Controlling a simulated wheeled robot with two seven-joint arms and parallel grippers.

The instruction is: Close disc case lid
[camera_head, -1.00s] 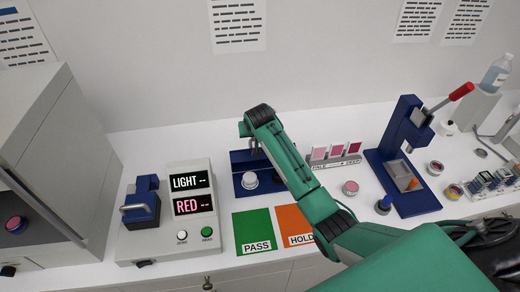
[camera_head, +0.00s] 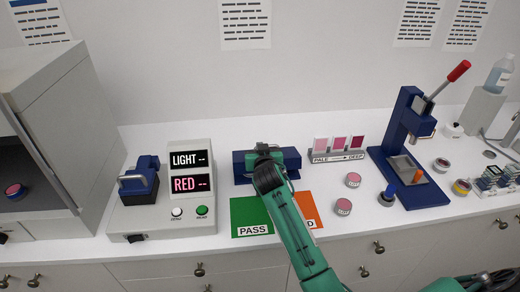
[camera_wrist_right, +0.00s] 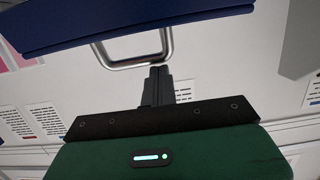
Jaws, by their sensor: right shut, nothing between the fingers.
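A dark blue case (camera_head: 290,157) stands behind the green and orange cards in the head view. I take it to be the disc case. My right arm covers its middle, so I cannot tell how far its lid is open. In the right wrist view a blue panel (camera_wrist_right: 70,27) with a silver U-shaped handle (camera_wrist_right: 134,63) crosses the top. My right gripper (camera_wrist_right: 161,72) is shut and empty, its fingertips close by the handle's right side; I cannot tell whether they touch. In the head view the right fingertips are hidden behind the wrist. My left gripper is not in view.
A grey meter (camera_head: 190,160) stands left of the case, and a shade stand (camera_head: 338,155) right of it. The green PASS card (camera_head: 250,215) lies in front. Pink jars (camera_head: 353,180) and a blue lever press (camera_head: 405,150) are further right.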

